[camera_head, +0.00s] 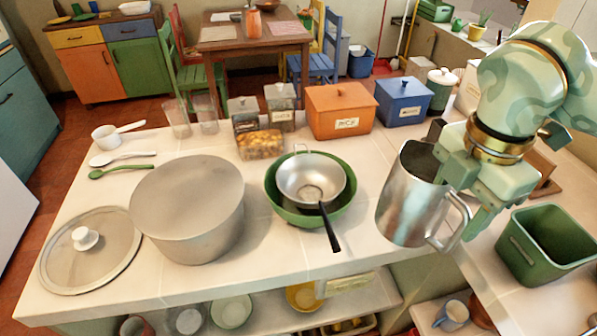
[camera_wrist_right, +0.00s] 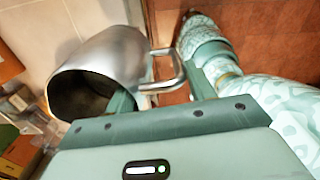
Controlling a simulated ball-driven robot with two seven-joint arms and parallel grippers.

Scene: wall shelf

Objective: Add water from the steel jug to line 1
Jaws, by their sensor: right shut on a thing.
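The steel jug (camera_head: 408,212) is in the head view, right of centre, tilted slightly and apparently held above the counter. My right gripper (camera_head: 465,195) is shut on its handle side. A large grey pot (camera_head: 195,238) stands on the counter at left, away from the jug. Its top looks flat grey, and I see no line marks. My left gripper is not in view.
A steel strainer (camera_head: 310,178) with a black handle sits in a green bowl (camera_head: 345,212) between pot and jug. A glass lid (camera_head: 62,262) lies left of the pot. Orange (camera_head: 340,112) and blue (camera_head: 403,100) boxes stand behind. A green bin (camera_head: 545,248) stands at right.

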